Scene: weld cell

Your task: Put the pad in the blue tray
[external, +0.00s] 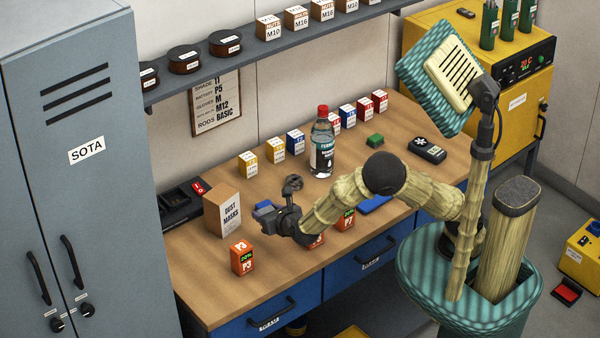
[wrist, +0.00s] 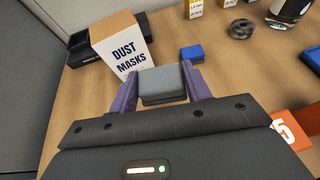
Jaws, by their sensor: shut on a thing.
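My gripper (wrist: 163,80) is shut on a grey block-like pad (wrist: 162,85), which sits between its two purple fingers in the wrist view. In the external view my gripper (external: 268,215) is over the left part of the bench, just right of the dust masks box; the pad is hard to make out there. A flat blue thing, which looks like the blue tray (external: 375,204), lies on the bench right of my gripper, partly hidden by my arm. A blue edge, likely the same tray (wrist: 312,58), shows at the right of the wrist view.
The dust masks box (external: 222,213) stands left of my gripper. A small blue block (wrist: 192,53) lies beyond the fingers. Orange boxes (external: 242,257) stand along the front. A clear bottle (external: 321,150) and several small boxes stand behind. A round dark thing (wrist: 241,29) lies nearby.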

